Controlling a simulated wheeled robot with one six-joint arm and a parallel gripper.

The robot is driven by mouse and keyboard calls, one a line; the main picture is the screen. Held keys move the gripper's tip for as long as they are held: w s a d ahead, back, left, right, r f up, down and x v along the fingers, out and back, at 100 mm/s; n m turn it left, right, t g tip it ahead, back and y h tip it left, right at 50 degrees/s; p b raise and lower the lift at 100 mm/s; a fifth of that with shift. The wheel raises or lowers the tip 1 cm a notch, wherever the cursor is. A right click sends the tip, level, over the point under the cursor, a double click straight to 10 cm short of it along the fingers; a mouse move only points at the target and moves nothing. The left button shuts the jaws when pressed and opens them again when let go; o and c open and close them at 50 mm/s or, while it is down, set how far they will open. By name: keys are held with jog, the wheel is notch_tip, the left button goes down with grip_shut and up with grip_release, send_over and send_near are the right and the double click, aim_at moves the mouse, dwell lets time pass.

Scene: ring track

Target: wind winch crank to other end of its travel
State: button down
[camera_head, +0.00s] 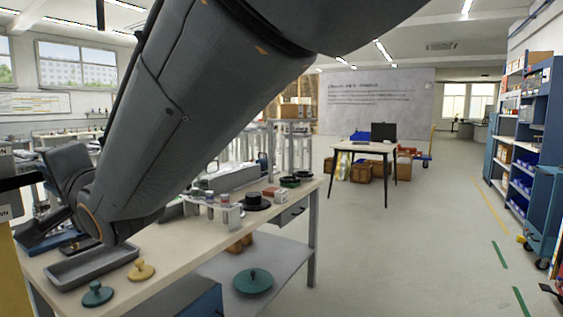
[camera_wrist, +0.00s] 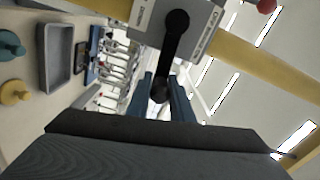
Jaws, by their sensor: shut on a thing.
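The winch (camera_wrist: 150,12) is a light grey box with printed lettering at the top of the wrist view, on a yellow post (camera_wrist: 255,62). Its black crank (camera_wrist: 176,38) runs from a round hub down to a dark handle (camera_wrist: 160,90). My gripper (camera_wrist: 165,86) has its two blue fingers shut on either side of that handle. In the head view only part of the winch (camera_head: 5,165) shows at the left edge, with a black bar beside it. My arm crosses that view, and my gripper's grip on the handle cannot be made out there.
A workbench (camera_head: 185,252) lies below my arm, with a grey tray (camera_head: 92,266), a teal knobbed disc (camera_head: 97,294) and a yellow one (camera_head: 141,271). A red ball (camera_wrist: 266,5) shows near the winch. Open floor lies right of the bench, before blue shelves (camera_head: 520,150).

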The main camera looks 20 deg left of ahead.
jog(key=c, duration=1.6)
grip_release()
jog(key=shift+s+f, duration=0.2)
jog(key=shift+s, duration=0.05)
jog(key=shift+w+r, duration=0.15)
jog(key=shift+w, duration=0.1)
jog(key=shift+d, duration=0.3)
jog(key=d, duration=0.2)
jog(key=s+d, duration=0.1)
jog(key=d, duration=0.1)
jog(key=d+b, duration=0.1)
jog(key=d, duration=0.2)
jog(key=shift+s, duration=0.3)
